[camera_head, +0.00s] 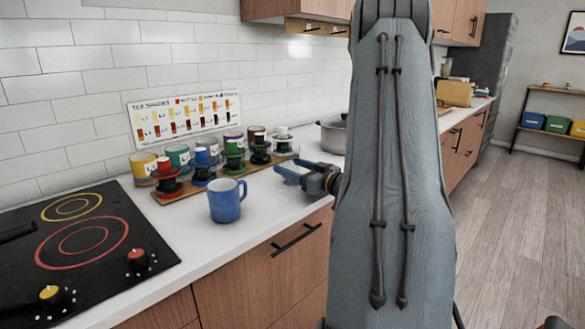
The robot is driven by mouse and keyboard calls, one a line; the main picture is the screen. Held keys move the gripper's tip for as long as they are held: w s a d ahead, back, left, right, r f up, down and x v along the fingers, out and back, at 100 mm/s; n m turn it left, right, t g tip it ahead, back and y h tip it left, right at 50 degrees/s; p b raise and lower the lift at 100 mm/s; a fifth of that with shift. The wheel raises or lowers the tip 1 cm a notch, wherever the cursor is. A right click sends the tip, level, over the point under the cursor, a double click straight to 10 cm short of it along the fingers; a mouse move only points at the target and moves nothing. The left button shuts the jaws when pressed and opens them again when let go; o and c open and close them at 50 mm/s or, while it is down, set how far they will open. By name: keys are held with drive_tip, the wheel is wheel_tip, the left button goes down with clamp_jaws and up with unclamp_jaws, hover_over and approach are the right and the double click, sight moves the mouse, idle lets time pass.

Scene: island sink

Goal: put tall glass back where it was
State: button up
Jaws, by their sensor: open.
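My gripper (287,170) is open, low over the white counter just right of the blue mug. Nothing is clearly seen between the fingers. My arm hides the counter to the right.
A blue mug (227,201) stands near the counter's front edge. Several colored cups and stands line a wooden board (178,196) behind it. A black cooktop (82,236) is at left. A pot (332,137) stands behind my gripper.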

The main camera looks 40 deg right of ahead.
drive_tip(key=shift+r, duration=0.25)
drive_tip(key=s, duration=0.4)
drive_tip(key=s+b, duration=0.1)
drive_tip(key=s, duration=0.3)
drive_tip(key=s+d, duration=0.1)
drive_tip(key=s, duration=0.3)
drive_tip(key=shift+f, duration=0.1)
